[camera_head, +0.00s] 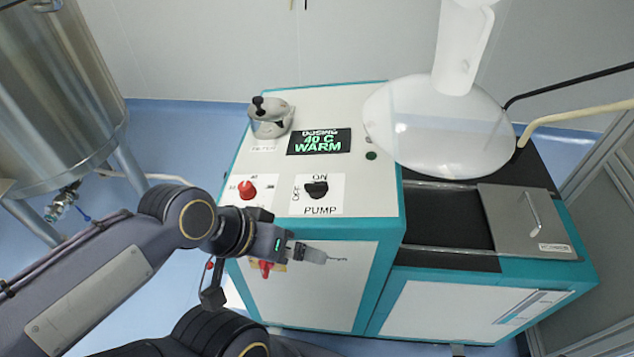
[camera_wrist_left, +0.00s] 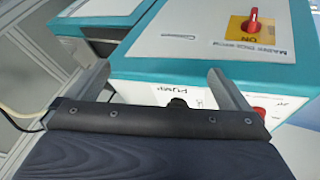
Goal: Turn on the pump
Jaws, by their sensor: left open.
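The pump switch (camera_head: 316,188) is a black knob on a white label on the machine's top panel. ON is printed above it, OFF to its left and PUMP below. Which mark the knob points to is too small to tell. My left gripper (camera_head: 318,256) is in front of the panel's near edge, below the switch in the head view and apart from it. In the left wrist view my left gripper (camera_wrist_left: 158,70) is open and empty, and the pump switch (camera_wrist_left: 178,102) shows partly, near the gripper body. My right gripper is not in view.
A red knob (camera_head: 247,190) is left of the pump switch. A red main switch on a yellow plate (camera_wrist_left: 251,27) is on the front face. A display (camera_head: 319,142) reads 40 C WARM. A large white round vessel (camera_head: 435,125) stands right; a steel tank (camera_head: 55,95) stands left.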

